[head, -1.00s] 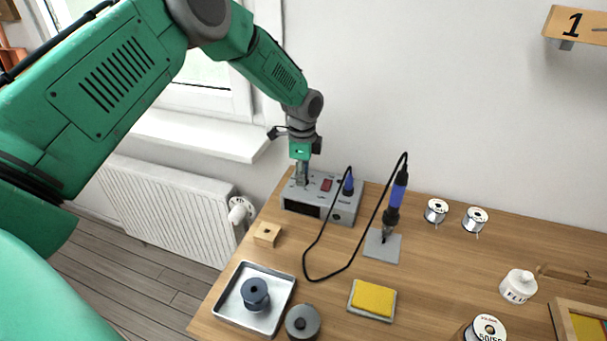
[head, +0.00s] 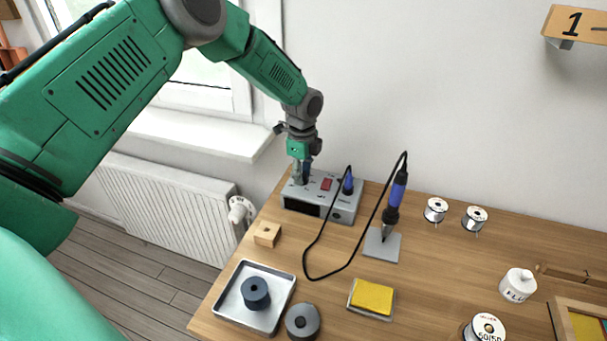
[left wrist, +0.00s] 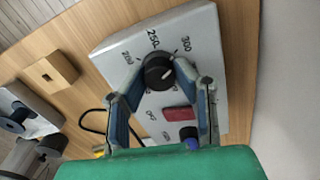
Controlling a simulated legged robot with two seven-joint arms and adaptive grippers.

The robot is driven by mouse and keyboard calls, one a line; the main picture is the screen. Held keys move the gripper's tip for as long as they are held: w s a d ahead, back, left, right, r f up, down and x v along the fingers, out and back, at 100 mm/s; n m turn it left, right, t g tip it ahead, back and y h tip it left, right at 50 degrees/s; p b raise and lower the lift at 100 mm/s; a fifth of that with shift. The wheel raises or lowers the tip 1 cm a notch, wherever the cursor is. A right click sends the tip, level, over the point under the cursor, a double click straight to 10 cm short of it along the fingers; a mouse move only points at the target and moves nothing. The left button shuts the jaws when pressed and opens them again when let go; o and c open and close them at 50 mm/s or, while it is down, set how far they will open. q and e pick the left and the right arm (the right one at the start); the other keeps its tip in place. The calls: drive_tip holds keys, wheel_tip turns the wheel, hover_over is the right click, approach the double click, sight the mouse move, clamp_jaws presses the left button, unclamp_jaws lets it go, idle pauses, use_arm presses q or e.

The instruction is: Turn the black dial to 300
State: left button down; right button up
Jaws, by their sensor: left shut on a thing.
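The black dial (left wrist: 158,72) sits on top of the grey soldering station (head: 347,208), which also shows in the left wrist view (left wrist: 205,88). Printed numbers 200, 250 and 300 ring the dial. Its white mark points up and to the right in the left wrist view, toward the 300 side; the exact reading is too small to tell. My left gripper (head: 301,180) points down onto the station from above, its fingers (left wrist: 160,90) shut on the dial from both sides. In the head view the gripper hides the dial. My right gripper is not in view.
A red switch (head: 326,184) and a blue cable plug (head: 348,186) are close beside the gripper. The cord runs to a soldering iron (head: 397,195) in its stand. A wooden block (head: 267,234), a metal tray (head: 231,305) and a yellow sponge (head: 372,297) lie in front.

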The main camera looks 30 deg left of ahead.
use_arm(q)
drive_tip(key=shift+w+a+r, duration=0.15)
drive_tip(key=shift+w+r, duration=0.05)
drive_tip(key=c, duration=1.3)
unclamp_jaws()
drive_tip(key=shift+f, duration=0.15)
wheel_tip(320, 180, up, 12)
drive_tip(key=shift+a+f, duration=0.1)
drive_tip(key=shift+a, duration=0.05)
drive_tip(key=shift+s, duration=0.1)
